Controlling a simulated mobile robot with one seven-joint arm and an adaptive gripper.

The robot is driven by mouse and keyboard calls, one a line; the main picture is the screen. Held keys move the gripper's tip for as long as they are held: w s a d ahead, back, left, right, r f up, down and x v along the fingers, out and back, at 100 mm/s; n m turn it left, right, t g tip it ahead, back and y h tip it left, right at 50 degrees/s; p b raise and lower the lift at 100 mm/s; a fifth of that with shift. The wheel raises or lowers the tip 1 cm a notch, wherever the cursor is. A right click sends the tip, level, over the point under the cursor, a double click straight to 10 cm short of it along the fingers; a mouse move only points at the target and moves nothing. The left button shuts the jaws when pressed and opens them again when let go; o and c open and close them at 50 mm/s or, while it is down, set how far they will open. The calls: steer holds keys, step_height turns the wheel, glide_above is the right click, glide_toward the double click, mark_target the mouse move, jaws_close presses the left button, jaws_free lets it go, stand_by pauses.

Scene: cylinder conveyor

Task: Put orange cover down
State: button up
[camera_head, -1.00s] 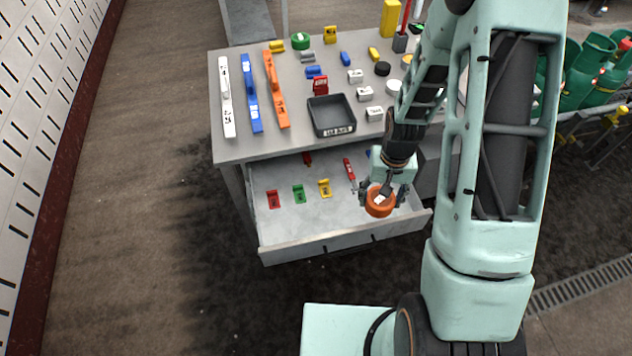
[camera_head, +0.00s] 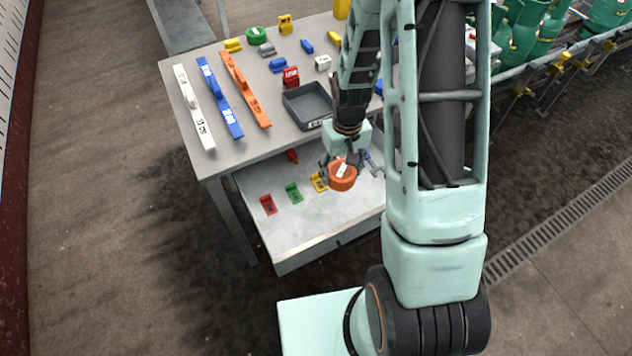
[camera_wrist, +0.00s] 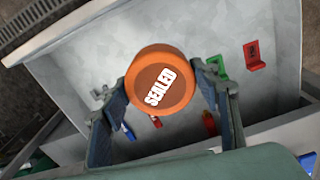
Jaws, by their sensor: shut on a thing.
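The orange cover (camera_head: 343,179) is a short round cap with a white label. In the wrist view the orange cover (camera_wrist: 161,84) shows its face, with the word SEALED on it. My gripper (camera_head: 344,172) is shut on the cover, one finger on each side, and holds it over the open drawer (camera_head: 300,225). The gripper also shows in the wrist view (camera_wrist: 165,92). I cannot tell how high the cover is above the drawer floor.
The drawer holds red (camera_head: 268,205), green (camera_head: 293,193) and yellow (camera_head: 318,182) pieces on its left side. On the table above are a black tray (camera_head: 306,105) and white, blue and orange (camera_head: 244,88) long-handled pieces. Bare drawer floor shows near the front.

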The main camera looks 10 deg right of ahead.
steer(key=w+d+n+b, duration=0.1)
steer(key=d+n+b, duration=0.95)
steer(key=b, duration=1.05)
glide_above(331, 214)
steer(key=f, duration=0.6)
steer(key=d+f, duration=0.1)
steer(key=f, duration=0.2)
steer(key=shift+w+f, duration=0.1)
steer(key=shift+w, duration=0.05)
steer(key=f, duration=0.2)
steer(key=a+f+b, duration=0.1)
steer(key=shift+f+b, duration=0.3)
steer(key=shift+f, duration=0.2)
